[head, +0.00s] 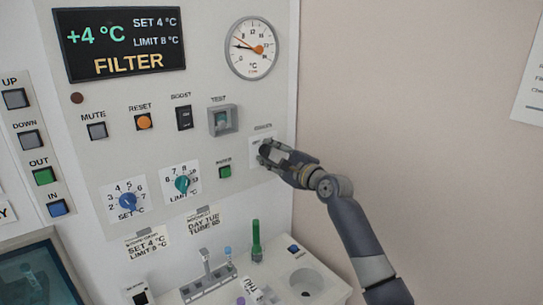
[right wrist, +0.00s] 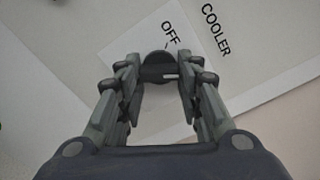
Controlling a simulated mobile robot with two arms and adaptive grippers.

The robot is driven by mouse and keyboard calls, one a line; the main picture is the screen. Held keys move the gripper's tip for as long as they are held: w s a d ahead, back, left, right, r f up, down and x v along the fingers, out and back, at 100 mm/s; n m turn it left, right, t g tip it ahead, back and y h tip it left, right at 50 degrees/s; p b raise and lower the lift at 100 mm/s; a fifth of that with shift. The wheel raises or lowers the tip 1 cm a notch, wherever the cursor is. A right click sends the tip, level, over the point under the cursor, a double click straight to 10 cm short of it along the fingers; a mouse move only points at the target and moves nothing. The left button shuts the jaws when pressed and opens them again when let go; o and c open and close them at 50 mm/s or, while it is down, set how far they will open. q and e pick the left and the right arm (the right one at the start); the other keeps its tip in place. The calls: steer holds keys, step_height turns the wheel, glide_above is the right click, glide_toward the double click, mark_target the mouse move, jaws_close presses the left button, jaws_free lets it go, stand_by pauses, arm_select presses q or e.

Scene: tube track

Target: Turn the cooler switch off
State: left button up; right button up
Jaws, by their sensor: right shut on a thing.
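The knob carries a pale line. My right gripper (right wrist: 160,80) has its two fingers around the knob and is shut on it. In the head view the right gripper (head: 268,151) is at the lower right of the panel and mostly covers the switch. The knob's ON side is hidden. My left gripper is not in view.
The panel (head: 240,100) holds a display (head: 122,42), a gauge (head: 251,48), buttons and two dials. Below stand a rack (head: 208,278) and a green tube (head: 256,240) on a white ledge.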

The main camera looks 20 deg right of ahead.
steer(key=shift+r+n+b, duration=0.15)
steer(key=shift+n+b, duration=0.9)
steer(key=shift+n, duration=2.35)
steer(key=shift+r+n+b, duration=0.1)
steer(key=shift+n+b, duration=0.95)
steer(key=shift+n, duration=2.35)
steer(key=o, duration=1.1)
steer(key=shift+c, duration=0.2)
